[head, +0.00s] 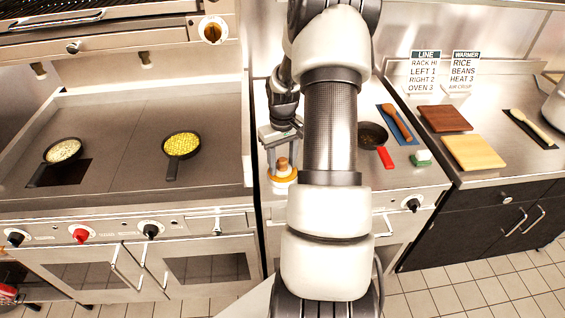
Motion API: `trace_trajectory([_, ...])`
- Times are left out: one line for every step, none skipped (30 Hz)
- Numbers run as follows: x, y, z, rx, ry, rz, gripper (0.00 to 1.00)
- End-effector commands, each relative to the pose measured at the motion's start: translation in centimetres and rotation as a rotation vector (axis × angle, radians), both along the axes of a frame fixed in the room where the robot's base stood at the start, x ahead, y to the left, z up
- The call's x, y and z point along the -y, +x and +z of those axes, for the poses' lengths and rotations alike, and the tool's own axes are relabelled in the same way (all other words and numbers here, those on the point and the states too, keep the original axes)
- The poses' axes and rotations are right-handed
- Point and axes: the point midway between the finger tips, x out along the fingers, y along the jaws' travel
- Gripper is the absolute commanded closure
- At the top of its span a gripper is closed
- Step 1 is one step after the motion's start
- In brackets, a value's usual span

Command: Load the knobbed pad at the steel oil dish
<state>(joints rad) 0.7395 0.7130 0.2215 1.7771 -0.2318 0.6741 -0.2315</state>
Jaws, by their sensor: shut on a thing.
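My gripper (283,165) points down at the left end of the steel counter, left of my arm. Its fingers are shut on the knobbed pad (283,172), whose tan knob shows between them. A round yellow-orange area with a pale edge shows low down around the pad. The steel oil dish cannot be clearly made out; whether that pale edge is its rim, and whether the pad touches it, I cannot tell.
A dark pan with a red handle (385,157), a wooden utensil on a blue mat (412,141) and a green-and-white block (422,159) lie right of my arm. Two boards (474,153) (445,119) lie farther right. Two filled pans (182,144) (63,151) sit on the griddle at left.

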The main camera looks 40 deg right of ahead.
Motion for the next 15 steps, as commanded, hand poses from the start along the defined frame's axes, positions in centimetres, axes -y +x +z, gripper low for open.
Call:
trace_trajectory([-0.1, -0.1, -0.2, -0.002, 0.001, 0.0, 0.74])
trace_trajectory([-0.1, -0.1, -0.2, -0.002, 0.001, 0.0, 0.74])
trace_trajectory([-0.1, -0.1, -0.1, -0.002, 0.001, 0.0, 0.74])
trace_trajectory([-0.1, -0.1, 0.0, -0.002, 0.001, 0.0, 0.74])
trace_trajectory([-0.1, -0.1, 0.1, -0.002, 0.001, 0.0, 0.74])
trace_trajectory([-0.1, -0.1, 0.4, -0.002, 0.001, 0.0, 0.74])
trace_trajectory([0.0, -0.1, 0.6, -0.002, 0.001, 0.0, 0.74])
trace_trajectory([0.0, -0.1, 0.8, -0.001, 0.001, 0.0, 0.74])
trace_trajectory([0.0, 0.0, 1.2, -0.001, 0.0, 0.0, 0.74])
trace_trajectory([0.0, 0.0, 1.4, -0.001, 0.0, 0.0, 0.74])
trace_trajectory([0.0, 0.0, 1.7, 0.0, 0.0, 0.0, 0.74])
trace_trajectory([0.0, 0.0, 2.0, 0.0, 0.0, 0.0, 0.74])
trace_trajectory([0.0, 0.0, 2.3, 0.0, 0.0, 0.0, 0.74])
trace_trajectory([0.0, 0.0, 2.5, 0.0, 0.0, 0.0, 0.74])
trace_trajectory([0.0, 0.0, 2.9, -0.001, 0.0, 0.0, 0.74])
